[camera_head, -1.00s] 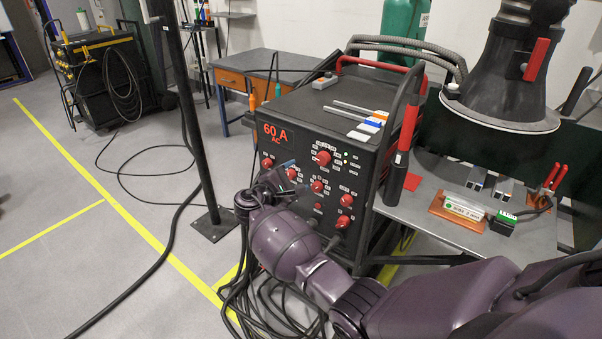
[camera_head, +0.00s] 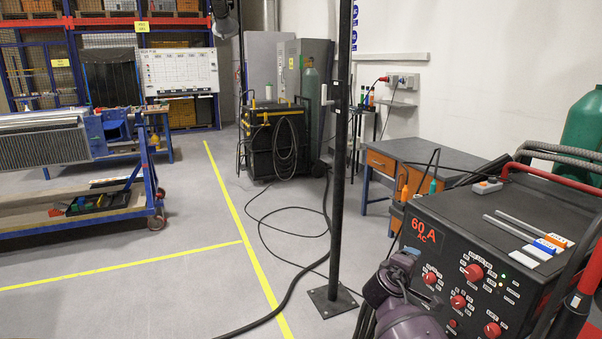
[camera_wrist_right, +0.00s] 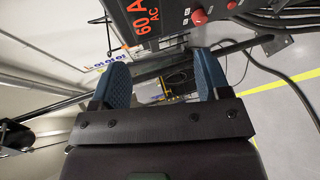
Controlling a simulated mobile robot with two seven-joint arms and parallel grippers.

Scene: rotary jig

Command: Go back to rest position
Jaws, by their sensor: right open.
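My right gripper (camera_wrist_right: 162,82) is open and empty in the right wrist view, its two blue fingers well apart. In the head view, part of my purple right arm shows at the bottom, in front of the welding machine (camera_head: 480,225). That black machine has red knobs and a "60 A AC" display. Part of its front also shows at the top of the right wrist view (camera_wrist_right: 165,18). I see no object between the fingers. My left gripper is in neither current view.
A black pole (camera_head: 341,150) stands on a floor plate left of the machine. Dark cables (camera_head: 300,275) trail over the floor. Behind are a grey workbench (camera_head: 430,150) and a black wheeled cart (camera_head: 275,140). A blue wheeled rack (camera_head: 75,215) stands left. Floor between is mostly clear.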

